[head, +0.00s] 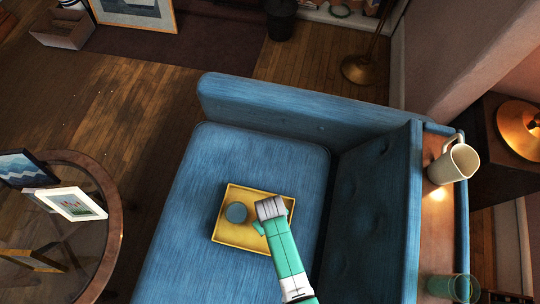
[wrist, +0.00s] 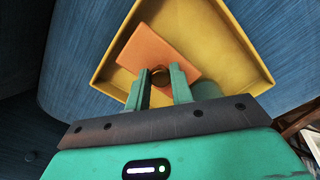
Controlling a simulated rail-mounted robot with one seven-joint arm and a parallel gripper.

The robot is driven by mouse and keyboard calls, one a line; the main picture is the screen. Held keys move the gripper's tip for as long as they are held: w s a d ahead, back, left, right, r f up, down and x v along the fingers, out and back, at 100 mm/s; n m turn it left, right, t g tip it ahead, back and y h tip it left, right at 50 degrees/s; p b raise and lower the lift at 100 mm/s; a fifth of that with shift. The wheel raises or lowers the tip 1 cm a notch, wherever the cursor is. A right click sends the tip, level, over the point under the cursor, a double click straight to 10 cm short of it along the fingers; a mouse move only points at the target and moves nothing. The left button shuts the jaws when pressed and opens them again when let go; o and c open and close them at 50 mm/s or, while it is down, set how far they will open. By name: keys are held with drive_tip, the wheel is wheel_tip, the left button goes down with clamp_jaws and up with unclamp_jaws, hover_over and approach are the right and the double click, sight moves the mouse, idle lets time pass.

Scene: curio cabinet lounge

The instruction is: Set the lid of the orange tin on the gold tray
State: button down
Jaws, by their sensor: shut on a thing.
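In the wrist view my gripper (wrist: 160,88) is shut on the knob, one finger on each side. The lid is over the gold tray (wrist: 215,25), inside its rim in the picture; I cannot tell whether it touches the tray floor. In the head view the gold tray (head: 235,238) lies on the blue sofa seat, and my gripper (head: 270,208) is over its right part, hiding the lid. I see no orange tin in either view.
A round blue-grey object (head: 236,212) stands on the tray's left part, close to my gripper. The sofa backrest (head: 375,200) rises to the right. A cream pitcher (head: 455,163) and a green glass (head: 462,288) stand behind it. A round glass table (head: 85,240) holds picture frames at left.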

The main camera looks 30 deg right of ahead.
drive_tip(key=shift+w+d+f+b, duration=0.15)
drive_tip(key=shift+w+f+b, duration=0.05)
drive_tip(key=shift+b, duration=0.1)
drive_tip(key=f+b, duration=0.2)
drive_tip(key=f, duration=0.1)
drive_tip(key=shift+w+f+b, duration=0.2)
drive_tip(key=shift+b, duration=0.1)
drive_tip(key=shift+s+r, duration=0.1)
drive_tip(key=shift+s, duration=0.1)
drive_tip(key=shift+w, duration=0.1)
drive_tip(key=c, duration=1.2)
unclamp_jaws()
drive_tip(key=shift+c, duration=0.2)
wheel_tip(320, 180, up, 12)
drive_tip(key=p, duration=0.6)
drive_tip(key=shift+p, duration=0.35)
